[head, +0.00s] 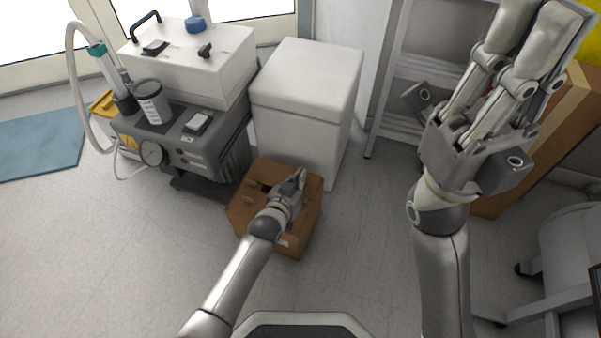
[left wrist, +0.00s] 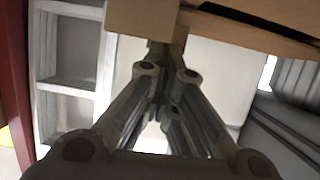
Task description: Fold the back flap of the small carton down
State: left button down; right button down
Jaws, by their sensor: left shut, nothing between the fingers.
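The small brown carton (head: 308,218) stands on the floor in front of the white box, with a dark opening at its top left. My left gripper (head: 299,177) is over the carton's top, near its back right part, and hides much of it. In the left wrist view the left fingers (left wrist: 163,50) are together and empty, with their tips close to a brown cardboard piece (left wrist: 142,18). I cannot tell whether they touch it. The back flap's exact angle is unclear. My right gripper (head: 528,25) is raised high at the right, fingers apart and empty.
A white lidded box (head: 303,105) stands right behind the carton. A grey compressor (head: 190,145) with a gauge and hose stands to the left. A metal shelf (head: 400,110) and a larger brown box (head: 545,135) are at the right.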

pick_arm(q)
jog(key=shift+w+d+r, duration=0.1)
jog(key=shift+w+r, duration=0.05)
jog(key=shift+r, duration=0.55)
